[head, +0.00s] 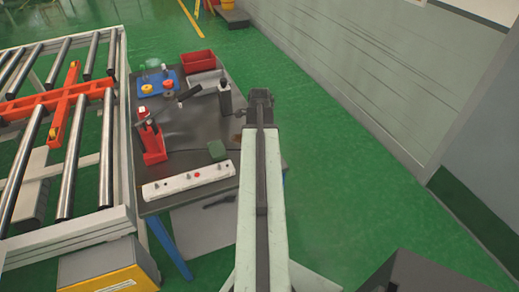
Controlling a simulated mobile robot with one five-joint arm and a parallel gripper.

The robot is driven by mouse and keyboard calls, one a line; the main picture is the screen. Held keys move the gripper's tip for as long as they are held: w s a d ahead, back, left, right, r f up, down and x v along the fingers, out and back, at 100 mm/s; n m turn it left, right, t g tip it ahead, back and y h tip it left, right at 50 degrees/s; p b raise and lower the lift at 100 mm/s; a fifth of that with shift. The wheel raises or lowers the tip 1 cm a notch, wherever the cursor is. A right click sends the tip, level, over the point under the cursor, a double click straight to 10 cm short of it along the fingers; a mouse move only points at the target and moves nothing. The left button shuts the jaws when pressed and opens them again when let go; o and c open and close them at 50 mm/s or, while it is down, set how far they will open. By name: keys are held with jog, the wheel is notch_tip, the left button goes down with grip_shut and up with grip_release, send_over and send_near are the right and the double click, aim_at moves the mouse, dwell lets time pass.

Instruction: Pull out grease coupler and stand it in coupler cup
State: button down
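My gripper (259,96) is the dark end of my arm, over the right edge of the grey table (185,135). It is seen from behind, and its fingers cannot be made out. I cannot tell for sure which thing is the grease coupler or the coupler cup. A red stand (152,143) with dark parts is at the table's left side. A dark upright cylinder (225,97) stands just left of my gripper, with a dark bar reaching left from it. A clear cup-like thing (151,67) is at the blue tray at the back.
The blue tray (170,93) also holds small yellow and red things. A red bin (198,62) sits behind it. A roller conveyor (105,165) borders the left; green floor is open right.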

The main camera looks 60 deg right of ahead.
jog(key=shift+f+b, duration=0.4)
jog(key=shift+f, duration=0.1)
jog(key=c, duration=1)
grip_release()
jog(key=shift+r, duration=0.1)
notch_tip(320, 180, up, 8)
jog(key=p, duration=0.8)
jog(key=shift+w, duration=0.1)
